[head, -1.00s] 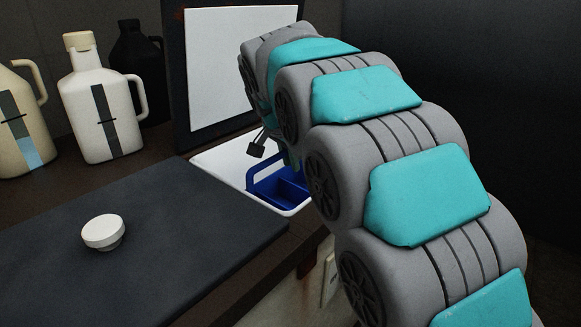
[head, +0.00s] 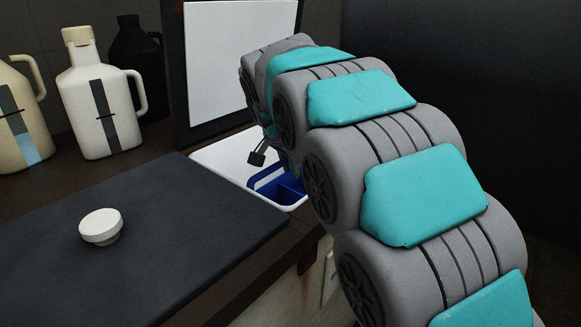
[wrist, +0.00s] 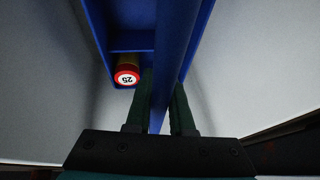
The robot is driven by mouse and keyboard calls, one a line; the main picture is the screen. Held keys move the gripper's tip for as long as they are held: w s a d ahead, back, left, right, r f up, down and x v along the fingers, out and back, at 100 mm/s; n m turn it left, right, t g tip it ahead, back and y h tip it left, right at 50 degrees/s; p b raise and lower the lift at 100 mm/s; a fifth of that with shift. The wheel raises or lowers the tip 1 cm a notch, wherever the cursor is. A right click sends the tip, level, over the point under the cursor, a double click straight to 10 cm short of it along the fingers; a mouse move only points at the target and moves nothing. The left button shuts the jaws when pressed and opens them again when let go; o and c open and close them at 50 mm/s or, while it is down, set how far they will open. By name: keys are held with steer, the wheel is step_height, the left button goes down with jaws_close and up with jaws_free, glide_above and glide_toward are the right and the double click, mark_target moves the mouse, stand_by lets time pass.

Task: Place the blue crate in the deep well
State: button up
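The blue crate (head: 264,181) sits low inside the white-walled well (head: 222,155) in the head view, its upper part near the well's rim. My arm hides its right side. In the wrist view the crate (wrist: 133,40) has a handle bar running between the two dark green fingers of my gripper (wrist: 163,95). The fingers press close on both sides of the bar. A small cylinder with a red and white end marked 25 (wrist: 127,77) lies in one compartment. Whether the crate's base touches the well floor is hidden.
A dark slab (head: 150,235) with a white round knob (head: 101,225) covers the counter left of the well. A white panel in a dark frame (head: 240,55) stands behind. Several jugs, including a white one (head: 95,110), stand at the back left.

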steer(key=o, duration=0.4)
steer(key=shift+o, duration=0.2)
steer(key=shift+r, duration=0.1)
steer(key=p+v, duration=0.1)
steer(key=v, duration=1.2)
steer(key=shift+w, duration=0.2)
